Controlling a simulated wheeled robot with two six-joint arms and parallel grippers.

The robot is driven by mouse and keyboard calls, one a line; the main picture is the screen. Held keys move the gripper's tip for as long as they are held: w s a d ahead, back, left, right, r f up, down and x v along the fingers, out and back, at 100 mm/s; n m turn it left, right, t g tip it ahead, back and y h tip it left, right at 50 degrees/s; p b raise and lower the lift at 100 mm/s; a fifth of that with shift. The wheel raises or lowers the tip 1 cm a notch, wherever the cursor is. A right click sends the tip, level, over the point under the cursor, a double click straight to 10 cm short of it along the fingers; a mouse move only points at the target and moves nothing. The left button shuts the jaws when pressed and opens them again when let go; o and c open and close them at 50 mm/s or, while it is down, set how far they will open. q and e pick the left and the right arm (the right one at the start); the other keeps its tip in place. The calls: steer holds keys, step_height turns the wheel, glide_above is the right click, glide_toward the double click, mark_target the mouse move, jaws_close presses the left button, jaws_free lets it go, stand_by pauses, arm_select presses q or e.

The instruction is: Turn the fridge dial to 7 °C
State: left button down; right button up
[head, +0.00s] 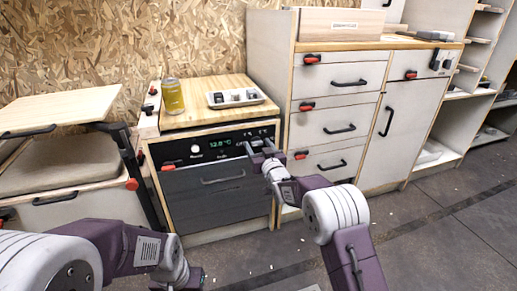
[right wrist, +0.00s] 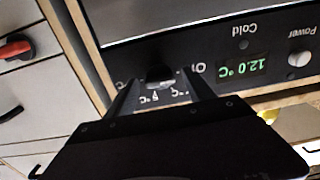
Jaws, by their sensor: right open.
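The fridge (head: 215,190) has a dark front with a handle and a black control panel. Its green display (head: 220,142) also shows in the right wrist view (right wrist: 244,67), upside down, and reads 12.0 °C. The dial (right wrist: 160,77) is a small dark knob with a pale scale around it, partly hidden by my gripper. My right gripper (head: 259,146) is at the panel's right end. In the right wrist view its two fingers (right wrist: 163,88) are open, one on each side of the dial; I cannot tell whether they touch it.
White drawers (head: 338,122) with red latches stand close on the right. A cushioned box (head: 70,165) is at the left.

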jaws_close()
steer(key=shift+r+m+p, duration=0.2)
steer(key=shift+m+p, duration=0.75)
steer(key=shift+m, duration=0.15)
steer(key=m+p, duration=0.2)
steer(key=m, duration=0.1)
steer(key=shift+m, duration=0.3)
steer(key=m+p, duration=0.1)
steer(key=m, duration=0.2)
steer(key=shift+f+p, duration=0.1)
steer(key=shift+p, duration=0.25)
steer(key=shift+f+m+p, duration=0.1)
steer(key=shift+m+p, duration=0.45)
steer(key=shift+m, duration=0.95)
jaws_free()
